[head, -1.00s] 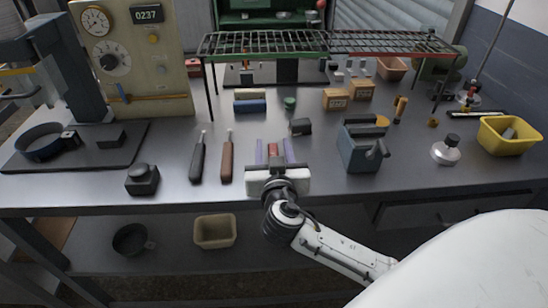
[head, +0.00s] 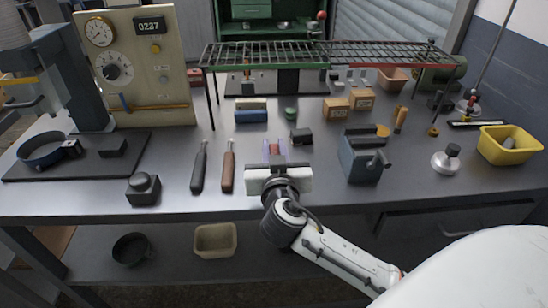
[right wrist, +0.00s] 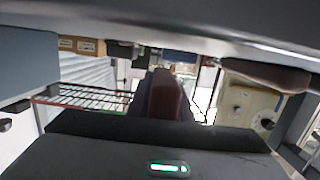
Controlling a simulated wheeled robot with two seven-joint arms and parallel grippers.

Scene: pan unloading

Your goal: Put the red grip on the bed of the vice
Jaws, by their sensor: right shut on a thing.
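The red grip (head: 274,150) is a small dark red piece standing between the two fingers of my right gripper (head: 274,146), near the front middle of the bench. The fingers are shut on it. In the right wrist view the red grip (right wrist: 166,96) shows upright between the dark fingers, its lower end hidden by the gripper body. The blue-grey vice (head: 361,158) stands on the bench to the right of the gripper, with a gap between them. A blue-grey body, likely the vice, shows at the left edge of the wrist view. My left gripper is not in view.
Two tools, one black-handled (head: 199,170) and one brown-handled (head: 228,170), lie just left of the gripper. A dark block (head: 300,136) lies behind it. A wire rack (head: 270,54) spans the back. A silver weight (head: 446,160) stands right of the vice.

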